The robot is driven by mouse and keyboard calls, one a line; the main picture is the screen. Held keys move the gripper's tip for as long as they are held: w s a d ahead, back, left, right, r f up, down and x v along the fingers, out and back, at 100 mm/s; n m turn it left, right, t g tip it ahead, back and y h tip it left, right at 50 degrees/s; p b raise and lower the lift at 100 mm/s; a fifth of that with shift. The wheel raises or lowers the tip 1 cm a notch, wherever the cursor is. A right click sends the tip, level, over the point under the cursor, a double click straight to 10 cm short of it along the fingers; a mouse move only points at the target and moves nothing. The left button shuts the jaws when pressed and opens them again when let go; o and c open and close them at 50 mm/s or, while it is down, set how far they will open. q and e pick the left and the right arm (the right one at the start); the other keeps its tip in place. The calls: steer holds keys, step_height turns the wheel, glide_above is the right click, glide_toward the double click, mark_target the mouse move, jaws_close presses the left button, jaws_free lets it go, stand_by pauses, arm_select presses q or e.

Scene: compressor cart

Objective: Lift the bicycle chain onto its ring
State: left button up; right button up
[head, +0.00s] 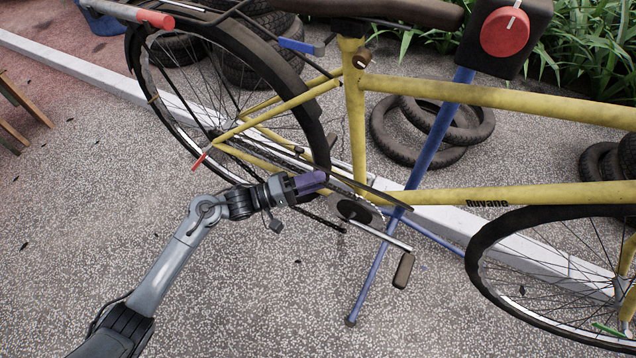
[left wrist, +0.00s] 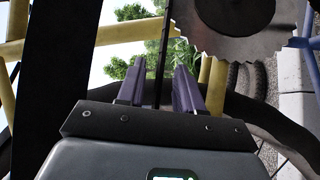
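The yellow bicycle stands with its dark chain (head: 325,222) sagging below the chainstay, left of the crank. The ring (left wrist: 262,42) shows in the left wrist view as a dark plate with a toothed edge at upper right. In the head view it is mostly hidden behind the guard and crank. My left gripper (head: 312,181), with purple fingers, is beside the chainstay, just left of the crank. In the left wrist view its fingers (left wrist: 160,75) stand apart. A thin dark strip, possibly chain, runs between them; I cannot tell whether they touch it. My right gripper is not in view.
A blue stand (head: 433,140) with a red knob (head: 505,33) holds the bicycle. The crank arm and pedal (head: 403,271) project toward the front right. The rear wheel (head: 150,75) is at upper left. Loose tires (head: 390,150) lie behind. The paving in front is clear.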

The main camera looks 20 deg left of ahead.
arm_select(q)
steer(key=shift+w+d, duration=0.3)
steer(key=shift+d, duration=0.1)
jaws_close()
